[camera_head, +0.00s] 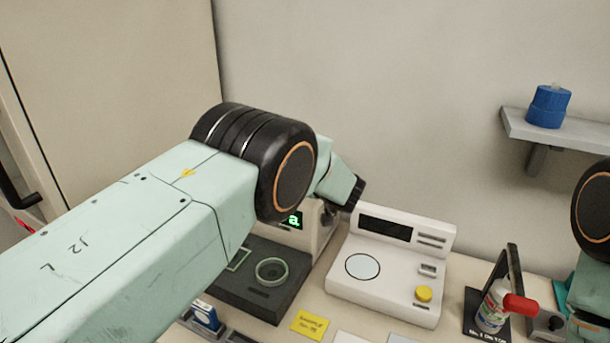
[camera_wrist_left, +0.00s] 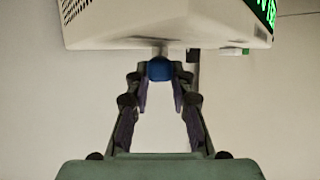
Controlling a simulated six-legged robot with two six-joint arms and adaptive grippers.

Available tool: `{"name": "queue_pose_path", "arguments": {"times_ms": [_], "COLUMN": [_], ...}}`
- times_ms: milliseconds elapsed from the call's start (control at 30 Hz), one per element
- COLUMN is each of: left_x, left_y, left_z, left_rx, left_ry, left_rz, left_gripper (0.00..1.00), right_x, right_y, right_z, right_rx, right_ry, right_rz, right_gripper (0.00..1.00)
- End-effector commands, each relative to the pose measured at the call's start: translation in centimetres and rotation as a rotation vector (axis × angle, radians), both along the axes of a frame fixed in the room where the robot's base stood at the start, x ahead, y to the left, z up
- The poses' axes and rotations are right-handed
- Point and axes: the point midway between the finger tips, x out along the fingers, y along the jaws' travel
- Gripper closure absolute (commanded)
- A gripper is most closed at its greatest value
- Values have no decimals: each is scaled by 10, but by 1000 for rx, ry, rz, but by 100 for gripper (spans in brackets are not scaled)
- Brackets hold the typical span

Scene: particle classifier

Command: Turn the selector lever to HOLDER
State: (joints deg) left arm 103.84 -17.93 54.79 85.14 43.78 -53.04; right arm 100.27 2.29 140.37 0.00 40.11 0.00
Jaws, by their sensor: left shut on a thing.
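The classifier is a pale box (camera_head: 318,232) with a green lit display (camera_head: 293,220), mostly hidden behind my left arm in the head view. In the left wrist view its white housing (camera_wrist_left: 150,25) fills the top, with part of the green display (camera_wrist_left: 265,10) at the upper right. The selector lever's blue knob (camera_wrist_left: 159,69) sits on a short pale stem at the housing's edge. My left gripper (camera_wrist_left: 160,76) is shut on this knob, fingertips at its two sides. The lever's position marking cannot be read. My right gripper is outside the views.
A dark tray with a round dish (camera_head: 271,270) lies before the classifier. Right of it stand a white instrument (camera_head: 385,299) with a yellow button, a yellow label (camera_head: 310,325), and a red-capped bottle (camera_head: 492,306) by a dark stand. A wall shelf (camera_head: 560,131) holds blue pieces (camera_head: 547,107).

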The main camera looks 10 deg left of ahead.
Motion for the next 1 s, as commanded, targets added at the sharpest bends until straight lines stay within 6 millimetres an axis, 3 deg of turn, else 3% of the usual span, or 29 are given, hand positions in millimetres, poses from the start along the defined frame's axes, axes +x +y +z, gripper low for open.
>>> {"name": "queue_pose_path", "arguments": {"times_ms": [367,400,667,1000], "left_x": [0,0,0,1], "left_y": [0,0,0,0], "left_z": [0,0,1,4], "left_rx": [-3,-2,-2,-1], "left_ry": [-2,-3,-2,-3], "left_rz": [5,5,4,4], "left_gripper": [100,77,55,55], "right_x": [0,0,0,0], "right_y": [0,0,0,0], "right_z": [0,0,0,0], "right_rx": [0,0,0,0], "right_ry": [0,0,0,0], "right_rz": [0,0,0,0], "right_gripper": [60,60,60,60]}}
